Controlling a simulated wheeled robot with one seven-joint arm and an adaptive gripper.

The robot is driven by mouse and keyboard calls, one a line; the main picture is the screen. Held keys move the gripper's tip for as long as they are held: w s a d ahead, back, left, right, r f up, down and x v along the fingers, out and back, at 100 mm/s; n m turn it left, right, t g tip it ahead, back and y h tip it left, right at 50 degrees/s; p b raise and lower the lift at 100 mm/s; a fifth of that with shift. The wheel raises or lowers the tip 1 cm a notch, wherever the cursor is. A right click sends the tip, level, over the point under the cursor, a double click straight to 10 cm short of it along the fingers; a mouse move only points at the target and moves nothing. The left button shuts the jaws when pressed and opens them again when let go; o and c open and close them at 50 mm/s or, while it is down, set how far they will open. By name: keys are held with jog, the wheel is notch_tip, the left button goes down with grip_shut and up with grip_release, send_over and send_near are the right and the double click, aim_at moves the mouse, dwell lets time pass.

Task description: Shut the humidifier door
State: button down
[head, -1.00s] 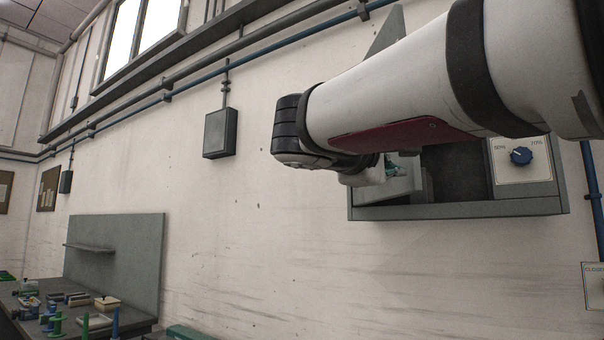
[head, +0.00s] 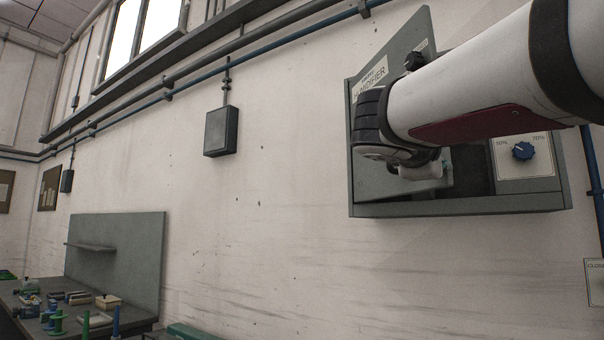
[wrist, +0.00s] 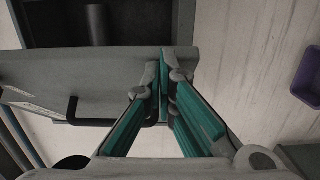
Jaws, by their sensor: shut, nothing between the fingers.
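The grey humidifier cabinet (head: 480,207) hangs on the wall at the right in the head view. Its labelled door (head: 372,180) stands partly open, and a dark interior shows to the right of it. In the wrist view the door (wrist: 40,72) crosses the left side, with a black bar handle (wrist: 92,121). My gripper (head: 440,172) is at the door's free edge in the head view, partly hidden by my arm. In the wrist view my gripper (wrist: 165,72) has its teal-padded fingers shut and empty, with tips beside that edge; contact is unclear.
A dial panel (head: 523,158) is on the cabinet's right front. A blue pipe (head: 594,175) runs down the wall to its right. A small wall box (head: 221,131) hangs to the left. A purple bin (wrist: 307,80) shows at the right in the wrist view.

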jog(key=w+d, duration=0.4)
jog(key=d, duration=0.5)
jog(key=w+d, duration=0.5)
jog(key=d, duration=0.5)
jog(key=shift+w+p, duration=0.15)
jog(key=shift+p, duration=0.2)
